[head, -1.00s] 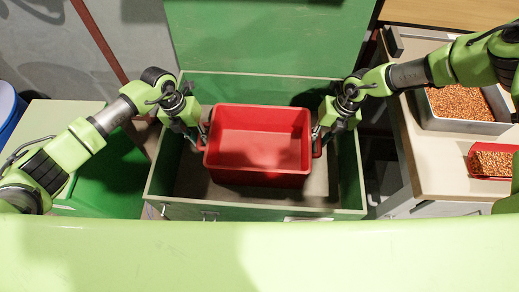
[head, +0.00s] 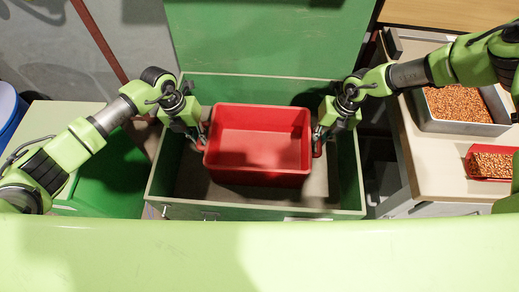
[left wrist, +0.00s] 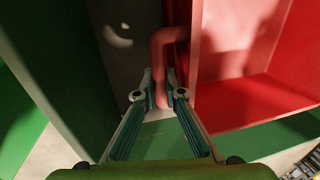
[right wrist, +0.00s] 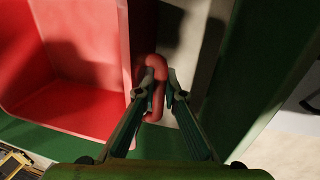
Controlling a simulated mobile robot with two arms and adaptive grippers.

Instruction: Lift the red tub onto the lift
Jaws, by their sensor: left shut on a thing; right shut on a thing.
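The red tub (head: 258,178) is empty and upright inside an open green chest (head: 354,160) with its lid raised. My left gripper (head: 203,140) is at the tub's left side; in the left wrist view its fingers (left wrist: 160,92) are shut on the tub's left handle (left wrist: 160,60). My right gripper (head: 318,138) is at the tub's right side; in the right wrist view its fingers (right wrist: 156,98) are shut on the right handle (right wrist: 157,68). Whether the tub's bottom touches the chest floor cannot be told. I cannot make out which thing is the lift.
On the right, a bench (head: 432,172) carries a metal tray (head: 462,127) and a small red container (head: 478,177), both with copper-coloured scrap. On the left stands a green box-like unit (head: 112,180) with a pale top, and a blue bin (head: 10,115). The chest walls surround the tub closely.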

